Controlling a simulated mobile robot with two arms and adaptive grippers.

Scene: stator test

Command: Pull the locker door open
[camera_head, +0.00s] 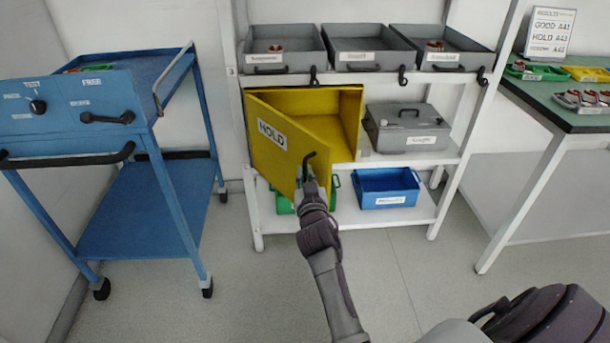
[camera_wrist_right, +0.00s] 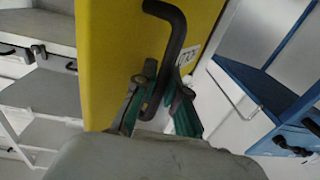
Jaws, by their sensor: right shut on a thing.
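The yellow locker (camera_head: 345,110) sits on the middle shelf of the white rack. Its door (camera_head: 272,142), labelled HOLD, stands partly open, swung out from hinges on its left side, and part of the yellow inside shows. My right gripper (camera_head: 305,184) is at the door's free edge, shut on the black door handle (camera_head: 307,160). In the right wrist view the fingers (camera_wrist_right: 160,100) close around the lower part of the handle (camera_wrist_right: 175,35), with the yellow door (camera_wrist_right: 108,65) behind. My left gripper is not in view.
The blue cart (camera_head: 150,190) stands left of the door with a floor gap between. A grey case (camera_head: 407,128) sits right of the locker. Grey trays (camera_head: 360,45) fill the shelf above, a green bin (camera_head: 284,204) and a blue bin (camera_head: 388,188) the shelf below. A green-topped table (camera_head: 560,98) stands right.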

